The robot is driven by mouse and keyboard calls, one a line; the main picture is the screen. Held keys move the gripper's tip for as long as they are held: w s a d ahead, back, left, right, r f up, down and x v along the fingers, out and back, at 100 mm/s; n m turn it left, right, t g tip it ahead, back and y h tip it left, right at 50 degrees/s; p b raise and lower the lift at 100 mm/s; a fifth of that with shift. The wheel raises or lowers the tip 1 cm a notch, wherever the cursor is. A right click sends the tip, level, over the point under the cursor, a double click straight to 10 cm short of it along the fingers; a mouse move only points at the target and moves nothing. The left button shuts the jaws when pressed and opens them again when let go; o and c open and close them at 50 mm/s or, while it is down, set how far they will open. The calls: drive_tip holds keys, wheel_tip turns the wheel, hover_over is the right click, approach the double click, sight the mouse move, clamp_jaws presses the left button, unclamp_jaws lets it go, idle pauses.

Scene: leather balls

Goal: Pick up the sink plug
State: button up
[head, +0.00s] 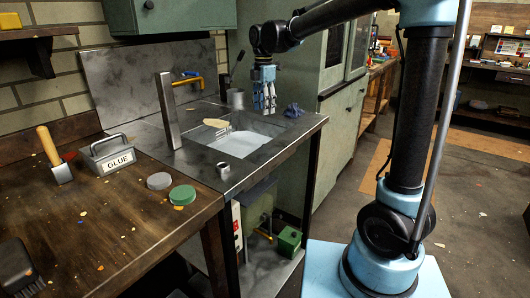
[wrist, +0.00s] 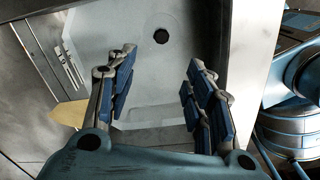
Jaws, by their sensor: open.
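A small dark round piece (wrist: 161,36) is in the pale sink basin (wrist: 205,22) in the wrist view. I cannot tell whether it is the sink plug or the drain opening. The basin also shows in the head view (head: 240,145), set in the metal counter. My gripper (head: 264,103) hangs downward above the far right part of the sink in the head view. In the wrist view my gripper (wrist: 160,60) has its two blue-padded fingers spread wide and empty. The dark round piece appears beyond the fingertips, between them.
A wooden-handled tool (head: 215,123) lies at the sink's left edge. A faucet (head: 187,82) and a metal cup (head: 236,97) stand behind. A crumpled blue item (head: 293,110) lies right. A small metal cylinder (head: 223,169), grey disc (head: 159,181) and green disc (head: 182,195) lie nearer.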

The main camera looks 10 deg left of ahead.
wheel_tip(320, 180, down, 17)
drive_tip(key=shift+s+r, duration=0.1)
drive_tip(key=shift+r, duration=0.05)
idle(0.6)
drive_tip(key=c, duration=1.1)
